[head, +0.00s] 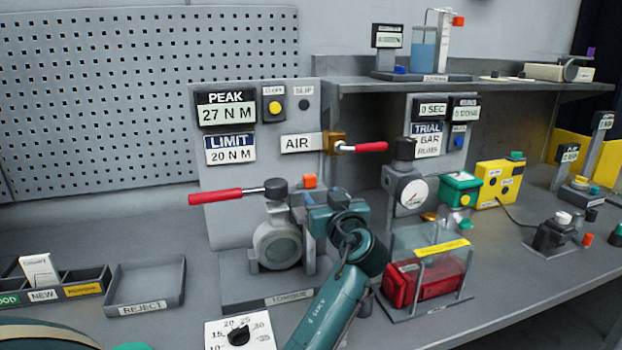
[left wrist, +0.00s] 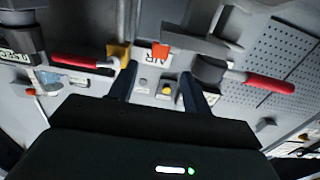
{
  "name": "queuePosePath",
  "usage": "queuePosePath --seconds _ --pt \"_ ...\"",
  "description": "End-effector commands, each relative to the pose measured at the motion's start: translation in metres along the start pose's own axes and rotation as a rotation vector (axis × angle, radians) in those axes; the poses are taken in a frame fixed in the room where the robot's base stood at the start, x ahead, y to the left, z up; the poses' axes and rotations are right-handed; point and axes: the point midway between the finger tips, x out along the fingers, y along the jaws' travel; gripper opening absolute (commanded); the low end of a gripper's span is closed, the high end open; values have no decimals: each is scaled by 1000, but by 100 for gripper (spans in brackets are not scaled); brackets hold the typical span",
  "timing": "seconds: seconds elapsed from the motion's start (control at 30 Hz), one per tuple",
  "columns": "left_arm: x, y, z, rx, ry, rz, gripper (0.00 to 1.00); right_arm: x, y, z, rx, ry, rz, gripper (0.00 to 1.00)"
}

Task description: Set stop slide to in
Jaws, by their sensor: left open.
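A small orange tab (head: 310,181), which I take to be the stop slide's, sits just right of the hub of the long red-handled lever (head: 225,196) on the valve stand. In the left wrist view the orange tab (left wrist: 160,50) is at the end of a grey bar, beyond my fingers. I cannot tell its in or out position. My left gripper (head: 322,205) is right of the round grey valve body (head: 278,246), below the tab. Its two fingers (left wrist: 158,88) are apart with nothing between them. My right gripper is not in view.
The upright panel (head: 220,180) stands close behind. A red-handled air valve (head: 358,147) juts out at upper right. A gauge (head: 412,193) and a clear-guarded red box (head: 415,284) stand right of my arm. A reject tray (head: 148,283) lies left.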

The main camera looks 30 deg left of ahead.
Motion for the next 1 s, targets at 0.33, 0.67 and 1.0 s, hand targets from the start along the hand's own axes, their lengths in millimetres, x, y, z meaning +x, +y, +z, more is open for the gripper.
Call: queuePosePath --seconds 0.33,0.67,1.0 --pt "67 -1 -3 2 1 -2 49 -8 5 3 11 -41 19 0" --pt "84 0 0 -1 -1 0 49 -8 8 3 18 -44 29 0" --pt "84 0 0 0 0 0 35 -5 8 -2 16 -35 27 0"
